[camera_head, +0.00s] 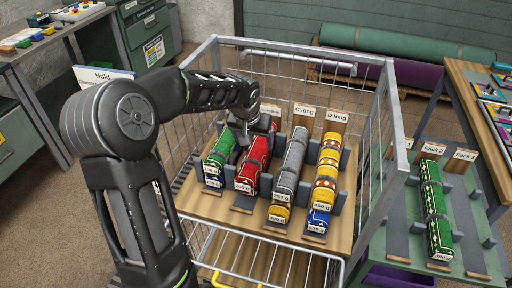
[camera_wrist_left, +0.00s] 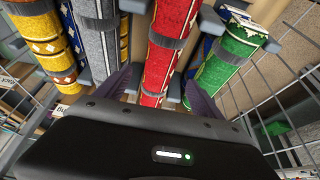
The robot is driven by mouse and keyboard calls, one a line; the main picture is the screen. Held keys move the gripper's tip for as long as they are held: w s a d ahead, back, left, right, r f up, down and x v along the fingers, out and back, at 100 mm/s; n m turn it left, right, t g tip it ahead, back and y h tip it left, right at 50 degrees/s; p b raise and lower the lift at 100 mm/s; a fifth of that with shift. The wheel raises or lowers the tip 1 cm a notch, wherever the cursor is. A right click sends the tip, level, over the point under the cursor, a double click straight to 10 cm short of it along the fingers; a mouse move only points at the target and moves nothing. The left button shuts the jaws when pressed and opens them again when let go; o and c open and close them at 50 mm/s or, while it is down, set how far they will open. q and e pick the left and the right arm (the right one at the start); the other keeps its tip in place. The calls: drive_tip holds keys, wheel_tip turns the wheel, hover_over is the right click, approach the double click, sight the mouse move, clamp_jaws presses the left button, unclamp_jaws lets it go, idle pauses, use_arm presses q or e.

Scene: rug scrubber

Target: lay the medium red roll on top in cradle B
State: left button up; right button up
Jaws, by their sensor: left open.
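The red roll (camera_head: 257,158) lies in the second cradle from the left on the wooden shelf of the wire cart, with a dark strap around it. It also shows in the middle of the left wrist view (camera_wrist_left: 165,50). Some blue shows by its front end; I cannot tell whether a blue roll lies under it. My left gripper (camera_head: 243,140) is over the red roll, pointing down. In the left wrist view its open fingers (camera_wrist_left: 160,95) stand on either side of the roll, and nothing is gripped. The sign for this cradle is mostly hidden behind my arm. My right gripper is out of view.
A green roll (camera_head: 219,152) lies left of the red one, a grey roll (camera_head: 290,163) and a yellow patterned roll (camera_head: 327,176) to its right. Wire walls (camera_head: 377,145) enclose the shelf. A green rack table (camera_head: 405,235) holding another green roll stands right.

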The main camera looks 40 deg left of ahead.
use_arm(q)
drive_tip(key=shift+v, duration=1.6)
